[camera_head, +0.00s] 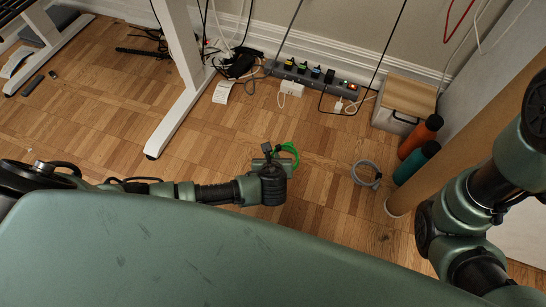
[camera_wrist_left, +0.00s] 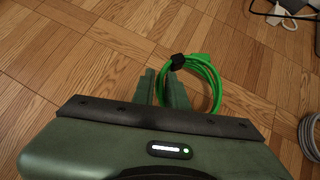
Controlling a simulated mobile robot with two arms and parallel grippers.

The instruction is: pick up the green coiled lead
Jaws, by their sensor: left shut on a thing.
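The green coiled lead (camera_head: 291,149) shows just beyond my left gripper (camera_head: 268,155), over the parquet floor. In the left wrist view the coil (camera_wrist_left: 217,82) is a loose ring bound by a black strap at its upper left. My left gripper's fingers (camera_wrist_left: 168,82) are shut on the left side of the coil, below the strap. The gripper hides part of the coil in both views. I cannot tell how high the coil is above the floor. My right arm comes in at the right of the head view, but its gripper is out of view.
A grey coiled cable (camera_head: 367,174) lies to the right. Orange (camera_head: 421,136) and teal (camera_head: 416,163) bottles stand beside a wooden post (camera_head: 450,157). A power strip (camera_head: 318,79) and a wooden-lidded box (camera_head: 408,97) line the wall. A white desk leg (camera_head: 180,120) stands left. Floor between is clear.

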